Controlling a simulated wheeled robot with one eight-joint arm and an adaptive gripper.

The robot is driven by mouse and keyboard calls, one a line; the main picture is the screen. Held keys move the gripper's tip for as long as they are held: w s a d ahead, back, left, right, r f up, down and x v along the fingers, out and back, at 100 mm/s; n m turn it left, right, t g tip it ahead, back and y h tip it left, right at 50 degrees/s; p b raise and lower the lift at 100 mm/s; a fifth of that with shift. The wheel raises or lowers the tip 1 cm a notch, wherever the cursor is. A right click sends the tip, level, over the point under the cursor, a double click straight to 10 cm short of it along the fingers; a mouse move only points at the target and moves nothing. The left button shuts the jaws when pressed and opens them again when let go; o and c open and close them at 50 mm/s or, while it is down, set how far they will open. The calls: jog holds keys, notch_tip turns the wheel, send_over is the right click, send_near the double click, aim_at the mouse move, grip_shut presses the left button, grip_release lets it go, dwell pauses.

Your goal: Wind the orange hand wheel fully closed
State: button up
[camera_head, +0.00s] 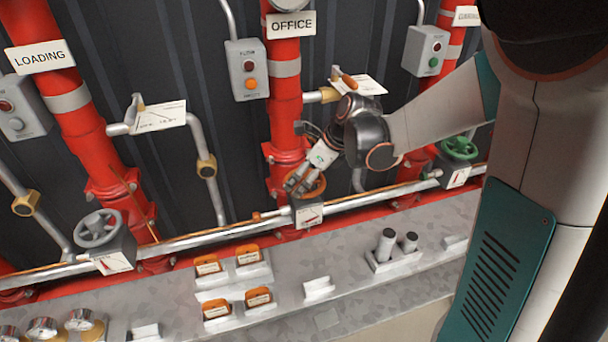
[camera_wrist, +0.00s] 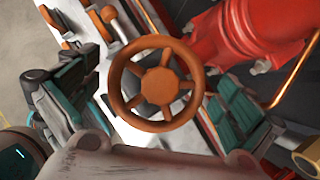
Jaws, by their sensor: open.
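The orange hand wheel (camera_wrist: 159,82) is in the middle of the wrist view, with spokes and a solid hub. In the head view the orange hand wheel (camera_head: 314,182) is partly hidden behind my gripper (camera_head: 297,186), in front of the red OFFICE pipe. In the wrist view my gripper (camera_wrist: 150,105) is open, with one teal-padded finger left of the wheel and one right of it. The fingers appear apart from the rim; exact depth is hard to tell. A white box with a red pointer (camera_head: 309,216) sits just below the wheel.
A grey wheel (camera_head: 99,228) is at left and a green wheel (camera_head: 459,149) at right along the same silver pipe (camera_head: 210,237). The grey ledge (camera_head: 350,280) below holds orange tags (camera_head: 247,255) and two dark-topped cylinders (camera_head: 385,246). Red pipes (camera_head: 284,110) stand behind.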

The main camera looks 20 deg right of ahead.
jog(key=n+g+y, duration=0.1)
jog(key=n, duration=0.2)
jog(key=shift+w, duration=0.1)
jog(key=n+g, duration=0.2)
jog(key=n, duration=0.2)
jog(key=shift+n+y, duration=0.3)
jog(key=n+g, duration=0.2)
jog(key=n, duration=0.2)
jog(key=n+g, duration=0.1)
jog(key=n, duration=0.1)
jog(key=n+g+h, duration=0.1)
jog(key=n, duration=0.1)
jog(key=shift+s+g, duration=0.2)
jog(key=shift+g, duration=0.1)
jog(key=c, duration=1.2)
jog(key=m+t, duration=0.2)
jog(key=m, duration=0.2)
jog(key=shift+y, duration=0.4)
jog(key=m+t, duration=0.2)
jog(key=m, duration=0.1)
jog(key=shift+w+m, duration=0.1)
jog(key=shift+m, duration=0.3)
